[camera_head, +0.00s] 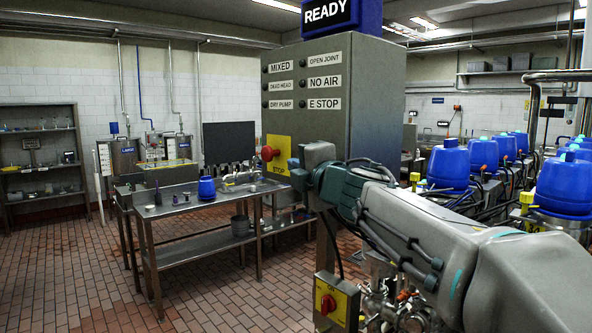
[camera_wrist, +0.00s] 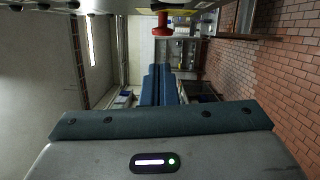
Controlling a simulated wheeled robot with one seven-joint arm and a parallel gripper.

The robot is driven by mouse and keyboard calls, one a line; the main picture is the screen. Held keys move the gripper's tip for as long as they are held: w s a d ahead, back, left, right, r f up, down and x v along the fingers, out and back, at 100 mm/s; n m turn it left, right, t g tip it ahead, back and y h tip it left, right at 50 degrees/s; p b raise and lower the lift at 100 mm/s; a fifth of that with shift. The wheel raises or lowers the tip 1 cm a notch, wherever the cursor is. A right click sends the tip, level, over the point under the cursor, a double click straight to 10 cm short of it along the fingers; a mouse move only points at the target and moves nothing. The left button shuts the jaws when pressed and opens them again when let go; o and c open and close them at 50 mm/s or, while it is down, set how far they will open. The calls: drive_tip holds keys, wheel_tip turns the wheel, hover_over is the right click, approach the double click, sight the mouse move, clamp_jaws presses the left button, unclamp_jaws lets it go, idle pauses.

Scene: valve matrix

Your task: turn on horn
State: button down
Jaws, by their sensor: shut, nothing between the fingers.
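I see nothing marked as a horn in either view. A grey cabinet (camera_head: 350,75) carries a yellow plate (camera_head: 279,150) marked STOP with a red mushroom button (camera_head: 269,153). The red button also shows at the top of the wrist view (camera_wrist: 161,24). Below is a yellow switch box (camera_head: 336,300) with a red knob (camera_head: 327,304). My gripper (camera_head: 297,172) is beside the cabinet's lower front, near the STOP plate and apart from the button. In the wrist view its blue fingers (camera_wrist: 159,70) are together and empty.
A blue READY sign (camera_head: 340,14) tops the cabinet, with labelled lamps below. A steel table (camera_head: 175,210) with a blue pot (camera_head: 207,187) stands behind at left. Blue-topped valves (camera_head: 449,166) and pipes crowd the right. The tiled floor (camera_head: 75,270) at front left is clear.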

drive_tip(key=w+d+p, duration=0.1)
drive_tip(key=w, duration=0.5)
drive_tip(key=shift+w+d+r, duration=0.2)
drive_tip(key=shift+w+r, duration=0.1)
drive_tip(key=shift+w, duration=0.1)
